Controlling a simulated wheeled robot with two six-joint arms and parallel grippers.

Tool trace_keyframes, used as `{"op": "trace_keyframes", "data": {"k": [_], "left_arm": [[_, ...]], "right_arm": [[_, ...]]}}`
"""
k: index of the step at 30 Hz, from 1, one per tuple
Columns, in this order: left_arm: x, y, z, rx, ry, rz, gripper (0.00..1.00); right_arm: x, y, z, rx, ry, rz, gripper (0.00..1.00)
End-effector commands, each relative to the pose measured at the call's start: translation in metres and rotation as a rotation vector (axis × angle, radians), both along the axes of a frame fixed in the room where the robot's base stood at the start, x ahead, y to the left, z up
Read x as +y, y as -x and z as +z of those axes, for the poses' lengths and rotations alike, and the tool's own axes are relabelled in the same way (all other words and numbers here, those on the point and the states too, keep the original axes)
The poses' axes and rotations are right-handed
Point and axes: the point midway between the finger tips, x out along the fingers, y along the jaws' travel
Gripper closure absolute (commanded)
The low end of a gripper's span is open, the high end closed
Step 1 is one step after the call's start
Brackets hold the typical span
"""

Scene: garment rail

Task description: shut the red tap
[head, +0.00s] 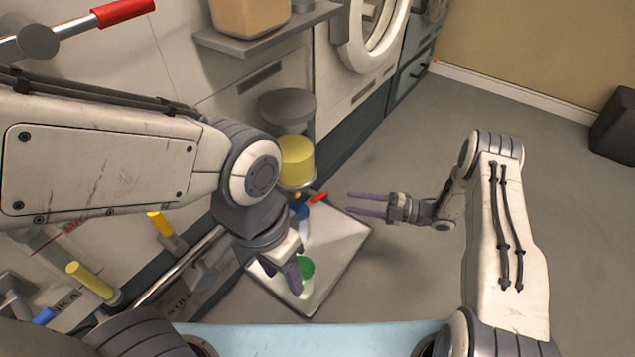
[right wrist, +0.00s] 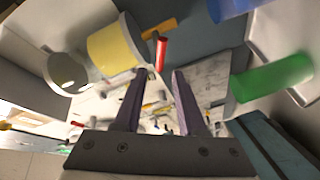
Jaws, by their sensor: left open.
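The red tap is a lever with a red grip (head: 122,12) on a grey metal hub (head: 38,40), at the top left of the head view. Its grip points right and slightly up in the picture; part of its mount is cut off or hidden by my left arm. My left gripper (head: 292,272) points down over the metal tray, well away from this tap, and is open. My right gripper (head: 367,205) points left at the tray's right side. Its fingers stand apart with nothing held, and in the right wrist view (right wrist: 155,95) they show open.
Yellow handles (head: 85,280) and a blue one (head: 42,316) stick out at lower left. The metal tray (head: 345,240) lies below with a green cylinder (head: 304,270) and a small red piece (head: 318,198). A yellow cylinder (head: 297,160) stands behind.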

Motion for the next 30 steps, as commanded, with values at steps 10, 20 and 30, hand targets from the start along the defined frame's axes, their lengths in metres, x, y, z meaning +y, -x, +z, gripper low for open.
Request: {"op": "trace_keyframes", "data": {"k": [10,20,30], "left_arm": [[0.0,0.0,-0.023,0.0,0.0,0.0,0.5],[0.0,0.0,-0.037,0.0,0.0,0.0,0.5],[0.0,0.0,-0.037,0.0,0.0,0.0,0.5]], "right_arm": [[0.063,-0.011,-0.003,-0.001,0.0,0.019,0.6],[0.106,-0.021,-0.001,-0.002,0.001,0.016,0.6],[0.108,-0.022,0.0,-0.001,0.0,0.01,0.6]]}}
